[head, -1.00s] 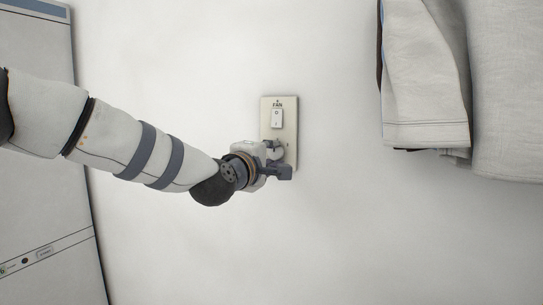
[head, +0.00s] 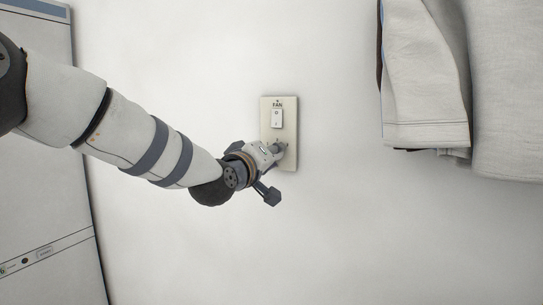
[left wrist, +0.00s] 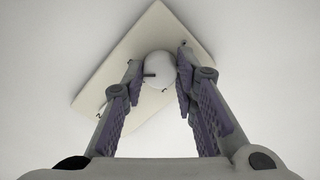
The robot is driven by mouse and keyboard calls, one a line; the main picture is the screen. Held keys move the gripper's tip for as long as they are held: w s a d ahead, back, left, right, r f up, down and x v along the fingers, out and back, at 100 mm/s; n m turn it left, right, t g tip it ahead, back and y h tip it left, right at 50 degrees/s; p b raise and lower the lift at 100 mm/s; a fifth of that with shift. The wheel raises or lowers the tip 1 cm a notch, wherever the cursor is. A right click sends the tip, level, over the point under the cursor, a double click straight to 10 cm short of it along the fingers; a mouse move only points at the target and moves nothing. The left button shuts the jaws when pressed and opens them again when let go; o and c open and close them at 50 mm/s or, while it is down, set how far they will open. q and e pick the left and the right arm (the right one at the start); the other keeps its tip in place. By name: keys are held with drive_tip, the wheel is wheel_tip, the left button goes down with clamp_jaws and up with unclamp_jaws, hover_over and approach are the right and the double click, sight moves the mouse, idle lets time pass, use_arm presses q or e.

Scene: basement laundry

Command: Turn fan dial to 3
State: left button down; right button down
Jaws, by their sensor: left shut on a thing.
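My right gripper is not in view.
Light-coloured cloth (head: 425,80) hangs at the upper right, apart from the plate. A white appliance or cabinet (head: 45,200) stands at the left behind my arm. The wall below and right of the plate is bare.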

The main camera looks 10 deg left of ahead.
use_arm(q)
drive_tip(key=shift+m, duration=0.6)
drive_tip(key=c, duration=1.3)
unclamp_jaws()
drive_tip(key=s, duration=0.4)
drive_tip(key=s+a, duration=0.1)
drive_tip(key=s, duration=0.3)
drive_tip(key=s+a, duration=0.1)
drive_tip(key=s, duration=0.2)
drive_tip(key=shift+s+a, duration=0.15)
drive_tip(key=shift+s, duration=0.25)
